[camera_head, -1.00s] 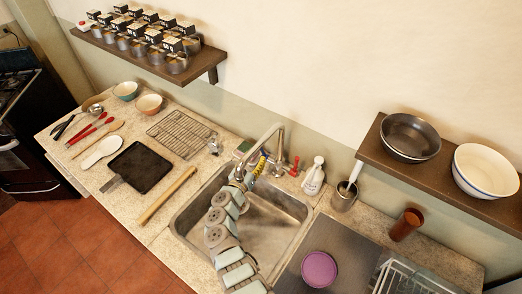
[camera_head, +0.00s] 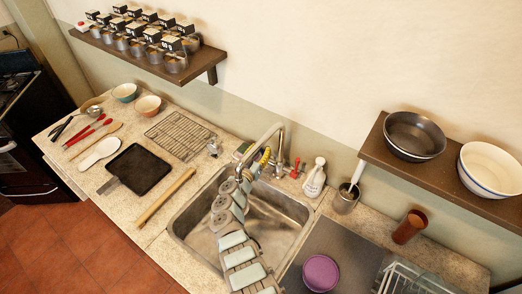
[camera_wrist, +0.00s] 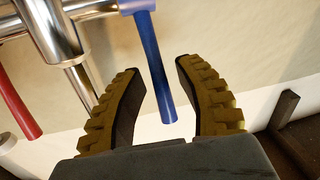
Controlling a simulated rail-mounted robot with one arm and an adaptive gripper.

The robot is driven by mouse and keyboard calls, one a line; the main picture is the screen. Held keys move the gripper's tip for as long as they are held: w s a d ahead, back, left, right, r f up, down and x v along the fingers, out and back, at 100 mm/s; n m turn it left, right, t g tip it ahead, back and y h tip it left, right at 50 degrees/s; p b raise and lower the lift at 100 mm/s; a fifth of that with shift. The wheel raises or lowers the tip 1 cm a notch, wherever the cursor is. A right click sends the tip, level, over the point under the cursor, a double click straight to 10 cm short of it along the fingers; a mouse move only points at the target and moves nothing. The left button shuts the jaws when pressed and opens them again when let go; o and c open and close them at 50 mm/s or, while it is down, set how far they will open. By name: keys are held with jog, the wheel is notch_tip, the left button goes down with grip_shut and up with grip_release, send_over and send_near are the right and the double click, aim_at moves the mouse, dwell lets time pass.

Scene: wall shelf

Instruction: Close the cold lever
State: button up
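The cold lever, a blue rod (camera_wrist: 150,45), hangs from the metal tap body (camera_wrist: 55,38) in the wrist view. My gripper (camera_wrist: 160,72) is open, with one yellow-and-black finger on each side of the lever. A gap shows between the lever and each finger. The red lever (camera_wrist: 15,105) is at the left edge, outside the fingers. In the head view my gripper (camera_head: 262,160) is at the tap (camera_head: 276,134) behind the sink, left of the red lever (camera_head: 296,168). The blue lever cannot be made out there.
The sink (camera_head: 275,220) is empty under my arm. A white soap bottle (camera_head: 314,180) and a metal pot (camera_head: 345,199) stand right of the tap. A small shelf (camera_head: 440,178) with bowls is at the right. A wire rack (camera_head: 180,135) lies left of the sink.

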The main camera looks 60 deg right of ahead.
grip_shut()
jog(key=shift+r, duration=0.1)
jog(key=p, duration=0.3)
jog(key=shift+d+r+y, duration=0.25)
jog(key=shift+r+y, duration=0.05)
jog(key=shift+y, duration=0.1)
jog(key=y+p, duration=0.1)
jog(key=p, duration=0.2)
jog(key=shift+d+f, duration=0.1)
jog(key=shift+d, duration=0.25)
jog(key=shift+s+d+f+y+p, duration=0.1)
jog(key=shift+f+y+p, duration=0.05)
jog(key=shift+y+p, duration=0.2)
jog(key=shift+o, duration=1.3)
grip_release()
